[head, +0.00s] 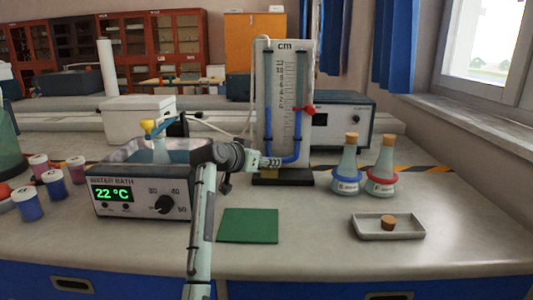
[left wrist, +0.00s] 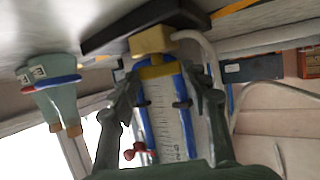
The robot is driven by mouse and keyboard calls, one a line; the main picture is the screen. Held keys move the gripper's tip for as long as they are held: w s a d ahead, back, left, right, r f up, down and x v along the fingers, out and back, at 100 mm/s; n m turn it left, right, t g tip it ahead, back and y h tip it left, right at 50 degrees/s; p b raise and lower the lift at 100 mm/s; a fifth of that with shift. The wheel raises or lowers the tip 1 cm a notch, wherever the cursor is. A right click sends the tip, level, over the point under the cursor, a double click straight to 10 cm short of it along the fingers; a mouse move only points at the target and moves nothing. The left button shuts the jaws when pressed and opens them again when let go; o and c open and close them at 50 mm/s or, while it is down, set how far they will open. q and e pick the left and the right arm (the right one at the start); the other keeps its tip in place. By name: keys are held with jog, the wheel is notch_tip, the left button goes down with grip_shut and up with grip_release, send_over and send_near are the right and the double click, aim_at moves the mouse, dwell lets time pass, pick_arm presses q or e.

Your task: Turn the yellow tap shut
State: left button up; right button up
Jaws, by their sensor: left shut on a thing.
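A yellow tap (left wrist: 158,71) shows in the left wrist view at the bottom of the U-tube gauge (left wrist: 166,115), beside a tan block. My left gripper (left wrist: 158,82) is shut on it, with one dark finger on either side. In the head view my left gripper (head: 272,162) is at the lower front of the gauge (head: 283,85), and the yellow tap is hidden behind it. The gauge stands upright with blue liquid in its tube and a red tap (head: 306,109) on its right side. My right gripper is in neither view.
A water bath (head: 138,200) reading 22 °C stands left, holding a flask with a yellow top (head: 148,127). Two stoppered flasks (head: 346,170) (head: 382,172) and a tray (head: 364,230) with a cork are right. A green mat (head: 248,226) lies in front.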

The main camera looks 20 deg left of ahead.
pick_arm(q)
jog(key=shift+a+m+g+h, duration=0.2)
jog(key=shift+m+g+h, duration=0.1)
jog(key=shift+m+h, duration=0.65)
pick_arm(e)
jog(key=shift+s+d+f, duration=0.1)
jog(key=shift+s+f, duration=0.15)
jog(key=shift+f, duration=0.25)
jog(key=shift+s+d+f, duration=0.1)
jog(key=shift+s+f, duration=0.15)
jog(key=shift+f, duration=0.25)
pick_arm(q)
jog(key=o, duration=1.2)
jog(key=shift+w, duration=0.1)
jog(key=shift+c, duration=0.2)
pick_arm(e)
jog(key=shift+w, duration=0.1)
pick_arm(q)
notch_tip(320, 180, up, 10)
jog(key=shift+c, duration=0.3)
